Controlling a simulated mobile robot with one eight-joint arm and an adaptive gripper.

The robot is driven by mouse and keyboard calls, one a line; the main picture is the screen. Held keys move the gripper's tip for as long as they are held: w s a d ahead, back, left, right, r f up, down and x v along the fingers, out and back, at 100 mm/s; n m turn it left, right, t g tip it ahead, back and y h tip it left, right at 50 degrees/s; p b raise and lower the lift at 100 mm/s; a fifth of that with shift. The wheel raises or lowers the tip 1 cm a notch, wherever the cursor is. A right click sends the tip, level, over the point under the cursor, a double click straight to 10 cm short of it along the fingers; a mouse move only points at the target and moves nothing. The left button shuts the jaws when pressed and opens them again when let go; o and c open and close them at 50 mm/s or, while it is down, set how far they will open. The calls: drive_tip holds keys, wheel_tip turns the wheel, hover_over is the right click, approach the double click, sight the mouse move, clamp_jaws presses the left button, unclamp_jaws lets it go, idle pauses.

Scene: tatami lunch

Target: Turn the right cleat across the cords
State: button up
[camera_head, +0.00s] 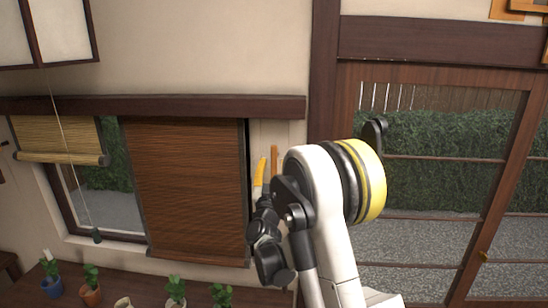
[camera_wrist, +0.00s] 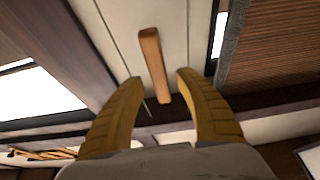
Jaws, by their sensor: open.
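The right cleat (camera_wrist: 153,62) is a plain wooden bar on the pale wall strip beside the dark blind. It stands upright in the head view (camera_head: 274,158) and lies nearly along the strip, slightly tilted, in the wrist view. My gripper (camera_wrist: 160,82) is open, with one yellow finger on each side of the cleat's lower part in the wrist view. I see no clear contact. In the head view my gripper (camera_head: 261,166) is just left of the cleat, partly hidden by my arm. Only a thin cord-like line shows near the left finger; the cords are otherwise hard to make out.
The dark brown blind (camera_head: 190,180) hangs left of the cleat. A straw blind (camera_head: 55,138) with a pull cord is farther left. Potted plants (camera_head: 175,290) stand on a wooden surface below. A dark post (camera_head: 323,70) and glazed doors (camera_head: 440,180) are at right.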

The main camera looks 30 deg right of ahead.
drive_tip(key=shift+x, duration=1)
clamp_jaws()
drive_tip(key=shift+m, duration=0.3)
drive_tip(key=m+g+h+b, duration=0.1)
drive_tip(key=m, duration=0.1)
drive_tip(key=m+g+h+b, duration=0.1)
drive_tip(key=m+b, duration=0.1)
drive_tip(key=m, duration=0.1)
drive_tip(key=shift+s+d+f, duration=0.1)
drive_tip(key=shift+f, duration=0.1)
drive_tip(key=m+g+b, duration=0.1)
drive_tip(key=m, duration=0.2)
drive_tip(key=m+g+h+b, duration=0.1)
drive_tip(key=m, duration=0.2)
drive_tip(key=shift+s+d+g+h, duration=0.15)
drive_tip(key=shift+d+g+h, duration=0.05)
drive_tip(key=shift+g+h, duration=0.1)
drive_tip(key=m+g, duration=0.1)
drive_tip(key=m, duration=0.2)
drive_tip(key=m+g, duration=0.1)
drive_tip(key=m, duration=0.3)
drive_tip(key=m+g+y+b, duration=0.1)
drive_tip(key=m, duration=0.2)
drive_tip(key=shift+s+d+f+m+g, duration=0.1)
drive_tip(key=shift+d+f+m+g, duration=0.1)
drive_tip(key=shift+f+m+g, duration=0.15)
drive_tip(key=shift+g, duration=0.25)
